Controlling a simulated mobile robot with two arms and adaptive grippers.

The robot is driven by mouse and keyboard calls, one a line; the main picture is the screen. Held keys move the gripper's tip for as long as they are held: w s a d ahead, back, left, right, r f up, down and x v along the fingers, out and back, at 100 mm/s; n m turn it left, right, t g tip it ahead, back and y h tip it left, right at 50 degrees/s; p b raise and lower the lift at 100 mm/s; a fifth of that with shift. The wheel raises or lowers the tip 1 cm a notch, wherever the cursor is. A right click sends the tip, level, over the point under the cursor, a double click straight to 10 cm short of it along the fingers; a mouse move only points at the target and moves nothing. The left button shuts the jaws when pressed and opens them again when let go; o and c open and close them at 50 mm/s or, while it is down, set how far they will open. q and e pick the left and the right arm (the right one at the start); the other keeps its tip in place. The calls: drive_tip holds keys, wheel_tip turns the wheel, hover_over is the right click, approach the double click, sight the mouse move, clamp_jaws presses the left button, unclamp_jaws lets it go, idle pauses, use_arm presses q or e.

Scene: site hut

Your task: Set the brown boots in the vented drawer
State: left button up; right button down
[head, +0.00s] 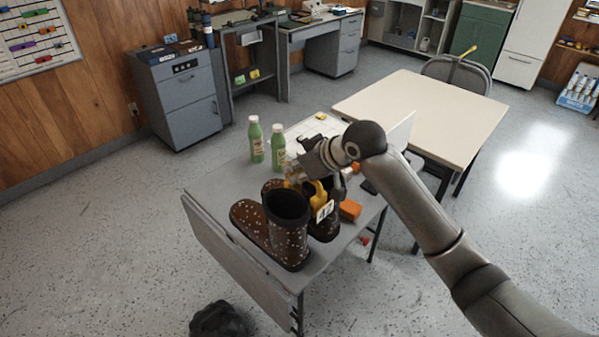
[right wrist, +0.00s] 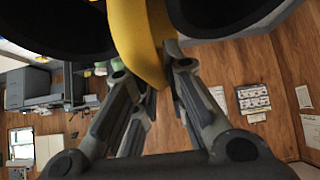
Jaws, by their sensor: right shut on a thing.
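The brown boots (head: 288,235) with pale dots stand upright on the grey folding table near its front edge. A yellow piece (head: 318,196) with a white tag shows between them. My right gripper (head: 328,180) comes down over the boots from behind, partly hidden by its own wrist. In the right wrist view, its fingers (right wrist: 160,75) are shut on the yellow piece (right wrist: 142,45), with dark boot shapes on either side. My left gripper is not in view. A grey cabinet (head: 185,95) with a dark-slotted upper front stands at the back left; its drawer looks shut.
Two green bottles (head: 256,140) stand on the grey table (head: 215,190) behind the boots, and an orange block (head: 350,209) lies right of them. A cream table (head: 425,105) and chair (head: 458,72) stand at the right. A dark object (head: 220,320) lies on the floor. Floor at left is clear.

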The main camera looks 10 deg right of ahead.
drive_tip(key=w+f, duration=0.2)
drive_tip(key=w+f+p, duration=0.1)
drive_tip(key=w+f, duration=0.1)
drive_tip(key=f, duration=0.1)
drive_tip(key=shift+w+d+f, duration=0.1)
drive_tip(key=shift+w, duration=0.25)
wheel_tip(320, 180, down, 2)
drive_tip(key=shift+f+p, duration=0.1)
drive_tip(key=shift+p, duration=0.5)
drive_tip(key=shift+f, duration=0.45)
drive_tip(key=shift+f, duration=0.15)
drive_tip(key=c, duration=1.7)
unclamp_jaws()
drive_tip(key=shift+f, duration=0.2)
drive_tip(key=shift+o, duration=1.1)
drive_tip(key=shift+s, duration=0.1)
drive_tip(key=shift+d+r, duration=0.1)
drive_tip(key=shift+r, duration=0.1)
